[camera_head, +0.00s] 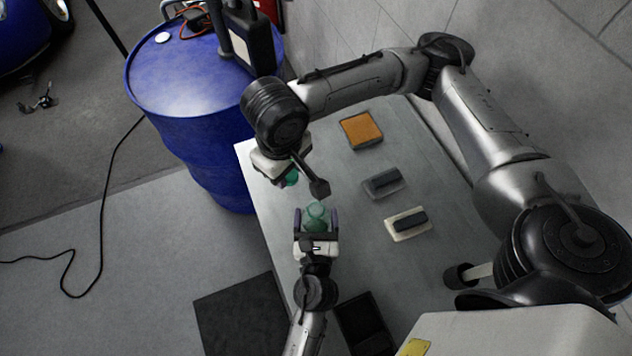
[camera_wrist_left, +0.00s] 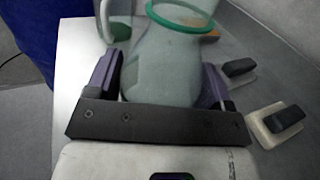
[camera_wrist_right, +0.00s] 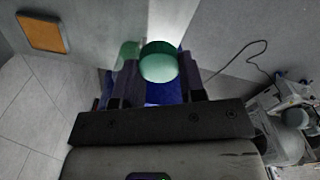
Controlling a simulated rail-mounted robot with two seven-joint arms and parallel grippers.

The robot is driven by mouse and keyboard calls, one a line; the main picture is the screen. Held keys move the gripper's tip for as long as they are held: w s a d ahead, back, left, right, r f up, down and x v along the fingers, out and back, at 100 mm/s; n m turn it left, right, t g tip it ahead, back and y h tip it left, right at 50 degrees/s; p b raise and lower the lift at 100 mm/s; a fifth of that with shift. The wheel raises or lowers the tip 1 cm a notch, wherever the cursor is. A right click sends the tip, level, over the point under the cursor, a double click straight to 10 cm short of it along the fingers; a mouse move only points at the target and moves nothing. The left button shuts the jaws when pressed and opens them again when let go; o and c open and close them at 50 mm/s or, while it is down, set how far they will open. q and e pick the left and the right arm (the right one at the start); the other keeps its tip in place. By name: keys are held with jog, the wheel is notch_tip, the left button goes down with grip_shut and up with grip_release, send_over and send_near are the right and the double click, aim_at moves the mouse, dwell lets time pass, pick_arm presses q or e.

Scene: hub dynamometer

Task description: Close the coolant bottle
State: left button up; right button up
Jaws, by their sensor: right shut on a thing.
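The pale green translucent coolant bottle (camera_head: 315,218) stands upright on the grey bench, and its neck has a green ring and no cap on it. In the left wrist view the bottle (camera_wrist_left: 165,65) fills the space between the fingers. My left gripper (camera_head: 316,222) is open, with one finger on each side of the bottle; contact is hard to judge. My right gripper (camera_wrist_right: 158,85) is shut on the green cap (camera_wrist_right: 158,62). The cap also shows in the head view (camera_head: 291,177), partly hidden by the right gripper, behind and left of the bottle and apart from it.
An orange pad (camera_head: 361,130) and two dark-handled blocks (camera_head: 384,183) (camera_head: 408,223) lie on the bench right of the bottle. A blue drum (camera_head: 195,80) with a dark canister (camera_head: 248,40) stands beyond the bench's left edge. A dark tray (camera_head: 365,322) is near the front.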

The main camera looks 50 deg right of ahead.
aim_at(316, 220)
pick_arm(q)
jog(key=c, duration=0.6)
jog(key=shift+r, duration=0.2)
pick_arm(e)
jog(key=shift+r, duration=0.1)
pick_arm(q)
jog(key=shift+r+p, duration=0.75)
jog(key=shift+r, duration=0.3)
pick_arm(e)
jog(key=shift+r, duration=0.65)
pick_arm(q)
jog(key=shift+r+p, duration=0.45)
jog(key=shift+r, duration=0.5)
pick_arm(e)
jog(key=shift+r, duration=0.45)
jog(key=shift+r+p, duration=0.75)
pick_arm(q)
jog(key=s+d+r, duration=0.5)
jog(key=s+r, duration=0.1)
jog(key=s, duration=0.4)
jog(key=shift+d+r+p, duration=0.3)
jog(key=shift+d+p, duration=0.05)
jog(key=shift+d, duration=0.05)
pick_arm(e)
jog(key=shift+r, duration=0.35)
